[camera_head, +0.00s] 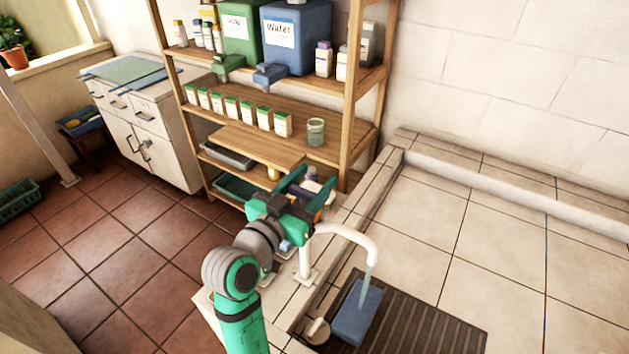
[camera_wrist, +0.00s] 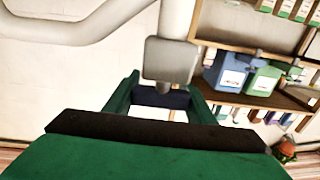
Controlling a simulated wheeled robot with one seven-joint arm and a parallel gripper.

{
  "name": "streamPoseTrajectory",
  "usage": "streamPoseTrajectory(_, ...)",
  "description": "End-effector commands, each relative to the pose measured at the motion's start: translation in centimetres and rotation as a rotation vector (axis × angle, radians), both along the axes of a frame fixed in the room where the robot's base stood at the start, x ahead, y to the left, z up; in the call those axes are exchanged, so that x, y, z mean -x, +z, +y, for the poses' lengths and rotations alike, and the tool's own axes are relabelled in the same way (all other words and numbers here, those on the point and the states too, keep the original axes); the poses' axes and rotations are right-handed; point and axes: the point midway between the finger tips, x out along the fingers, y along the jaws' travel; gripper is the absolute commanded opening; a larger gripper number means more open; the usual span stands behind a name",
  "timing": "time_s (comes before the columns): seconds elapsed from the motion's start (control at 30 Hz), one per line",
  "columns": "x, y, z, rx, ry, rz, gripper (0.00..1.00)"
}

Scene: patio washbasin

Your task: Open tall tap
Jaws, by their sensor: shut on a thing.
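The tall tap (camera_head: 306,258) is a white upright pipe with a curved spout that bends over the basin to the right. A thin, pale greenish stream hangs below the spout mouth and looks like running water. My gripper (camera_head: 306,188) is at the tap's upper left, its arm coming up from below. In the wrist view the pale tap (camera_wrist: 177,20) stands just ahead of my gripper (camera_wrist: 165,100), with a grey block on it. The fingers are on either side of a dark blue part at the block, seemingly the tap's handle. My gripper partly hides this contact.
A blue block (camera_head: 358,312) lies on the brown slatted grate (camera_head: 430,325) below the spout. A wooden shelf (camera_head: 290,150) with bottles, boxes and two large canisters stands behind my gripper. A white cabinet (camera_head: 165,135) is at the left. The tiled basin floor to the right is clear.

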Motion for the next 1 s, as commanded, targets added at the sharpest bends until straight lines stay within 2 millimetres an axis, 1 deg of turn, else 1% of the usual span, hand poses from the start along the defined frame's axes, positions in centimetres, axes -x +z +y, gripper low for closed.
streamPoseTrajectory(0.3, 0.0, 0.0, 0.2, -0.001, 0.008, 0.001, 0.28)
streamPoseTrajectory(0.33, 0.0, 0.0, 0.2, -0.001, 0.008, 0.001, 0.57)
streamPoseTrajectory(0.37, 0.0, 0.0, 0.2, -0.001, 0.008, 0.001, 0.64)
streamPoseTrajectory(0.4, 0.0, 0.0, 0.2, -0.001, 0.007, 0.001, 0.69)
streamPoseTrajectory(0.67, 0.0, 0.0, 0.1, 0.0, 0.006, 0.0, 0.69)
streamPoseTrajectory(0.77, 0.3, 0.0, 0.3, 0.001, 0.006, -0.001, 0.69)
streamPoseTrajectory(0.87, 1.2, 0.0, 1.0, 0.001, 0.008, -0.001, 0.69)
streamPoseTrajectory(1.0, 3.3, 0.0, 2.3, 0.001, 0.01, 0.0, 0.69)
